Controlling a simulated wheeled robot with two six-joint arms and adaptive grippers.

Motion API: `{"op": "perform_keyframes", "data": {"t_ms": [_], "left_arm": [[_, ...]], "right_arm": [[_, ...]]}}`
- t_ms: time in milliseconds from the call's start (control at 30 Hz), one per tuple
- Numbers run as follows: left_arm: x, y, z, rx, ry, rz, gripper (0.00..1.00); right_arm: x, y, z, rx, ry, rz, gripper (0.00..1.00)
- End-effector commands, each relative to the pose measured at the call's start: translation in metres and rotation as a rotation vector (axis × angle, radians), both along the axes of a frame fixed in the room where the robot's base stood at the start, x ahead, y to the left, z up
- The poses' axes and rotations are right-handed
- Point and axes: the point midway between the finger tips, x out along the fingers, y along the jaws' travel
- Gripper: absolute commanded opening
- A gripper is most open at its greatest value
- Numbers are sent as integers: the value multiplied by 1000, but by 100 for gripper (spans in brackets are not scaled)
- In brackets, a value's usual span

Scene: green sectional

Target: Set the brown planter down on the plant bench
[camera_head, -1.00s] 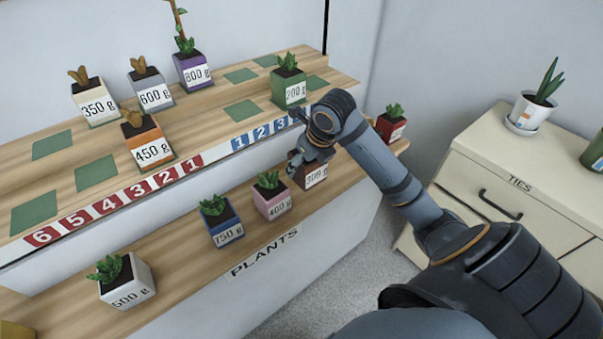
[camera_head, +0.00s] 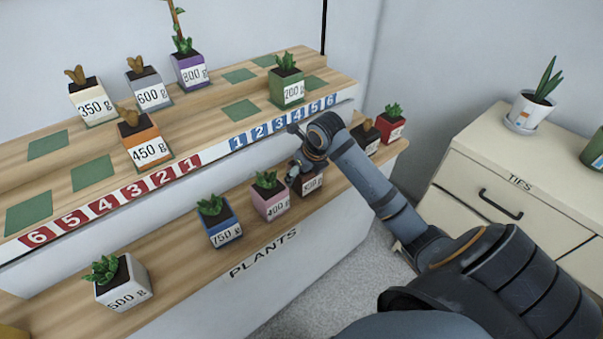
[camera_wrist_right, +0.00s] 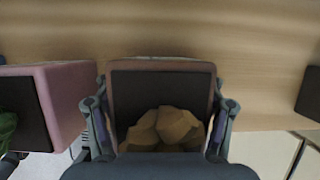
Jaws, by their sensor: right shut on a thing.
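My right gripper (camera_head: 306,166) is shut on the brown planter (camera_head: 312,184), which has a 300 g label. In the right wrist view, the fingers clasp opposite sides of the brown planter (camera_wrist_right: 163,78), and a tan plant shows inside it. The planter looks upright at the plant bench (camera_head: 185,265), the lower wooden shelf marked PLANTS, just right of the pink planter (camera_head: 271,200). I cannot tell whether its base touches the bench. My left gripper is not in view.
The pink planter also shows close on the left in the wrist view (camera_wrist_right: 62,95). A dark planter (camera_head: 366,138) and a red planter (camera_head: 391,126) stand farther right on the bench. A blue planter (camera_head: 221,226) and a white planter (camera_head: 123,283) stand to the left.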

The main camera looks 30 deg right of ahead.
Motion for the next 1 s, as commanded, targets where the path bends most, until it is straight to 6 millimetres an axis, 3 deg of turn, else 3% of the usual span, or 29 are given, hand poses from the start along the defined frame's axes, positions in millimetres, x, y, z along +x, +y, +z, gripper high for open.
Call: {"op": "perform_keyframes", "data": {"t_ms": [33,67,200,633,1000], "left_arm": [[0,0,-4,0,0,0,40],[1,0,-2,0,0,0,40],[1,0,-1,0,-1,0,40],[1,-1,4,-1,-2,0,40],[0,0,16,-1,-1,0,40]], "right_arm": [[0,0,-3,0,-1,0,27],[0,0,-2,0,0,0,74],[0,0,-1,0,1,0,93],[-1,-1,7,-2,-1,0,93],[-34,-4,86,-8,-2,1,93]]}}
